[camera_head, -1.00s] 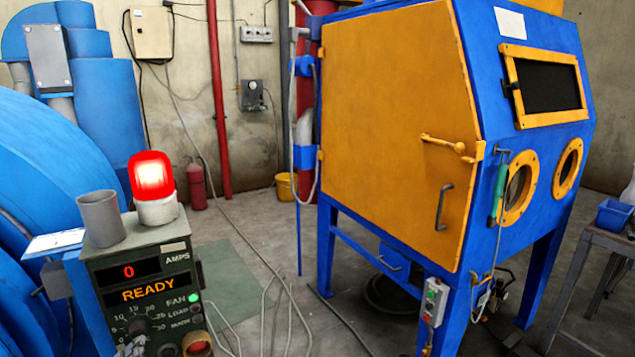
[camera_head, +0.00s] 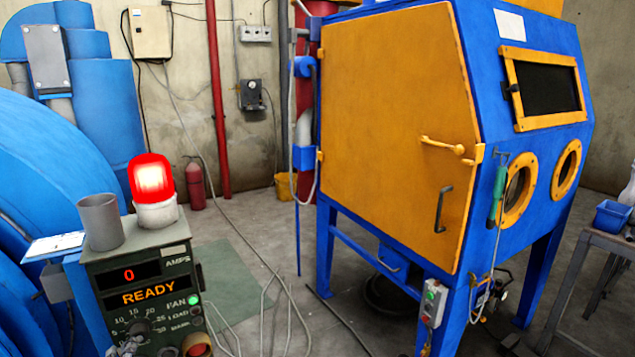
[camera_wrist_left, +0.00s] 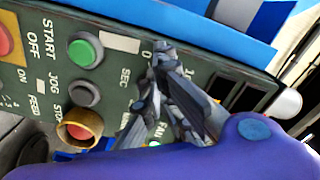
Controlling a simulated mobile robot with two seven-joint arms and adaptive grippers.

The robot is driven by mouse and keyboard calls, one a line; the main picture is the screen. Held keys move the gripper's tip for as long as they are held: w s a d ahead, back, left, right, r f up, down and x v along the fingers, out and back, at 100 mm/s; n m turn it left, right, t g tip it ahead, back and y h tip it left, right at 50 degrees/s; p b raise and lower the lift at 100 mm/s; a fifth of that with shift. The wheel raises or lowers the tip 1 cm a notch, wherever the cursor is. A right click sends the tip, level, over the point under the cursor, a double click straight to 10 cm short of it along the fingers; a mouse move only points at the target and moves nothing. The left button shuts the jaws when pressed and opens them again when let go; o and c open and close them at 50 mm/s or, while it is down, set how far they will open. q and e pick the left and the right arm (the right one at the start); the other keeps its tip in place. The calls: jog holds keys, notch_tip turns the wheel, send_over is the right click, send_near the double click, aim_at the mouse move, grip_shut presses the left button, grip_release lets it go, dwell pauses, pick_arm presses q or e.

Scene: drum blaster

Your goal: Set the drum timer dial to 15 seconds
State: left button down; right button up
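The drum timer dial (camera_head: 139,327) is a dark knob low on the green control panel (camera_head: 150,245), ringed by white numbers including 10, 15, 20 and 25. Its pointer is too small to read. My left gripper (camera_head: 124,349) is at the bottom edge of the head view, just below and left of the dial. In the left wrist view its grey fingers (camera_wrist_left: 165,95) are over the panel near the SEC label and cover the dial area. Whether they touch or grip the dial is unclear. My right gripper is not in view.
A lit red beacon (camera_head: 152,185) and a grey cup (camera_head: 101,220) stand on the panel box. Green buttons (camera_wrist_left: 86,50) and a yellow-ringed red button (camera_wrist_left: 80,130) are close to the fingers. The orange and blue cabinet (camera_head: 400,130) stands to the right.

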pick_arm(q)
jog(key=shift+r, duration=0.1)
jog(key=shift+s+a, duration=0.15)
jog(key=shift+s, duration=0.15)
jog(key=v, duration=0.5)
jog(key=shift+s, duration=0.4)
